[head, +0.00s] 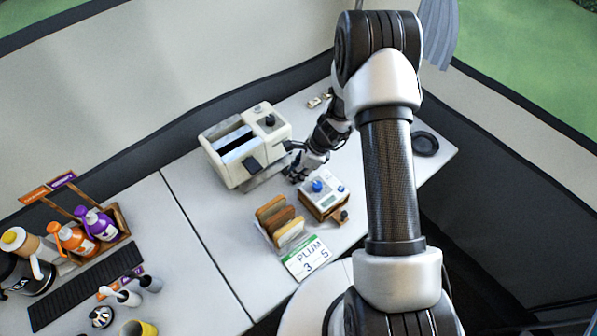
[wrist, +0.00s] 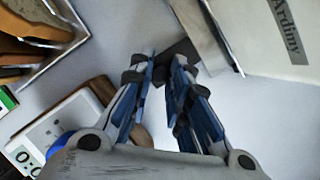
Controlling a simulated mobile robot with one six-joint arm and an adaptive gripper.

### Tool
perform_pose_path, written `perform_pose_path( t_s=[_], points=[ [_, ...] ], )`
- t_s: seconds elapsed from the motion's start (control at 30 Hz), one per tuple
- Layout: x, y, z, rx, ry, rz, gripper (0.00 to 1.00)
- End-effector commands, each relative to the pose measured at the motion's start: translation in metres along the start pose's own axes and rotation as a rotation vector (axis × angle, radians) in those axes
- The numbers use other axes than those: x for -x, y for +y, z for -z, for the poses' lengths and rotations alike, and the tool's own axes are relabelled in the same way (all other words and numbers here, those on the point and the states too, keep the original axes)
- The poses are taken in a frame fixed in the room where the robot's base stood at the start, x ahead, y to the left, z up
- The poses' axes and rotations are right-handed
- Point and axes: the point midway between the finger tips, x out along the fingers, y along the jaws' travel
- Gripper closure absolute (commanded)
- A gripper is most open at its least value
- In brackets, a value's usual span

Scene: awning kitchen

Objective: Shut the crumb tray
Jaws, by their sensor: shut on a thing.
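The cream toaster (head: 245,145) stands on the white counter, with its side in the wrist view (wrist: 285,40). The crumb tray (head: 266,174) sticks out low from the toaster's side facing my gripper. In the wrist view the tray (wrist: 203,36) is a thin grey metal strip with a dark tab (wrist: 181,50) at its outer end. My gripper (head: 297,173) is low over the counter beside the tray. In the wrist view its fingertips (wrist: 163,66) are close together at the dark tab, shut on it. The fingers partly hide the tab.
A wooden-sided timer box with a blue knob (head: 322,191) stands close to my gripper. A rack of bread slices (head: 280,220) and a PLUM card (head: 308,257) lie nearer. A dark round dish (head: 424,143) is at the right. Bottles (head: 80,232) stand at the left.

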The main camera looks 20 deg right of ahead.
Motion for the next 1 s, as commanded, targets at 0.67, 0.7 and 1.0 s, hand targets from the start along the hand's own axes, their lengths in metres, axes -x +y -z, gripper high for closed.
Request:
perform_pose_path(
  t_s=[0.67, 0.7, 1.0],
  points=[
    [-0.009, -0.028, -0.025, 0.0, -0.001, 0.006, 0.77],
    [-0.009, -0.028, -0.025, 0.0, -0.001, 0.006, 0.74],
    [-0.007, -0.027, -0.025, -0.001, 0.0, 0.004, 0.74]
  ],
)
